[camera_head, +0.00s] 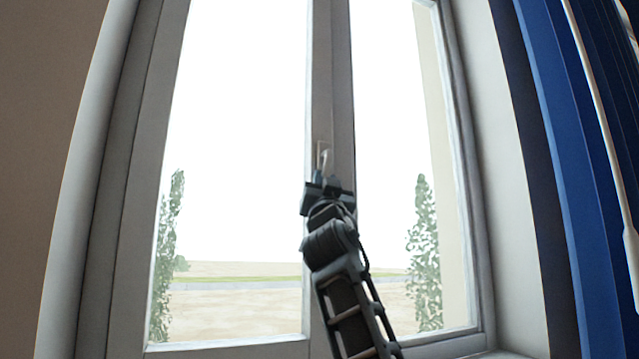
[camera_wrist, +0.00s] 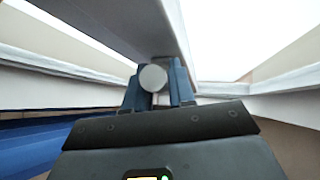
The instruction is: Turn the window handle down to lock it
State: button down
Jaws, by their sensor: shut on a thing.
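The window handle (camera_head: 327,158) is a small pale lever on the grey middle post of the window, in the head view. Its lower part runs down into my gripper (camera_head: 323,178), which reaches up from below. In the wrist view, a round grey end of the handle (camera_wrist: 152,78) shows between the two blue fingers of my gripper (camera_wrist: 156,84). The fingers are shut on it, one on each side. The handle's full length and exact tilt are partly hidden by the fingers. The window (camera_head: 332,60) appears closed at the middle post.
Glass panes lie on both sides of the post, the left pane (camera_head: 240,120) being wider. The window reveal (camera_head: 500,170) bounds the right. A blue curtain (camera_head: 560,150) with a white rod (camera_head: 600,120) hangs at far right, clear of my arm.

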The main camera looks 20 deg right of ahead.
jog(key=shift+d+n+t+y, duration=0.25)
jog(key=shift+n+t+y, duration=0.15)
jog(key=shift+n+y, duration=0.4)
jog(key=c, duration=1)
grip_release()
jog(key=shift+c, duration=0.2)
jog(key=shift+f, duration=0.1)
jog(key=v, duration=0.7)
jog(key=shift+s+f+b, duration=0.25)
jog(key=shift+b, duration=0.05)
